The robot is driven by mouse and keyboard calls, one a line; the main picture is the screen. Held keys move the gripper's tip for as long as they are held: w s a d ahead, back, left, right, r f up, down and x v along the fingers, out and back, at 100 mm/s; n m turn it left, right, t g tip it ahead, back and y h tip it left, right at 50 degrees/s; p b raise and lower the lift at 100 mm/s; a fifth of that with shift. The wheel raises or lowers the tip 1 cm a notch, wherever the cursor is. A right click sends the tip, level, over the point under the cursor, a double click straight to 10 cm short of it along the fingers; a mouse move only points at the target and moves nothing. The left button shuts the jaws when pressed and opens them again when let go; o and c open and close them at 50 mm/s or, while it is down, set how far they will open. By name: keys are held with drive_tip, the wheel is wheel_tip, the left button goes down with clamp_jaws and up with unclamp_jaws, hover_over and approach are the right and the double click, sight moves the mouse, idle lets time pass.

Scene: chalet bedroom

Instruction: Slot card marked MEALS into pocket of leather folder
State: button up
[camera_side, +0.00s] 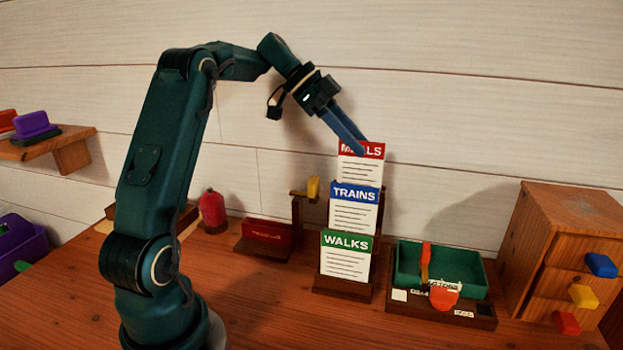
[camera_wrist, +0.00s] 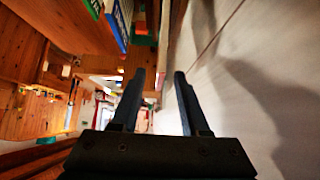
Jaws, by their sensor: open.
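The MEALS card (camera_side: 361,168) is white with a red header and stands upright at the top of a tiered wooden rack. Below it in the rack are the blue-headed TRAINS card (camera_side: 354,208) and the green-headed WALKS card (camera_side: 345,255). My gripper (camera_side: 357,148) is open, its fingertips at the MEALS header, covering part of the lettering. In the wrist view the two fingers (camera_wrist: 159,78) stand apart; I cannot make out the card between them. A dark red piece (camera_side: 268,232) in a wooden holder left of the rack may be the leather folder; I cannot tell.
A wooden drawer cabinet (camera_side: 537,254) stands at the right, a red bottle (camera_side: 212,210) at the left. The plank wall (camera_side: 450,120) is close behind. The front table is clear.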

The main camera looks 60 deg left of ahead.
sight(372, 161)
drive_tip(key=shift+x, duration=2.7)
drive_tip(key=shift+f, duration=0.1)
drive_tip(key=shift+s, duration=0.1)
clamp_jaws()
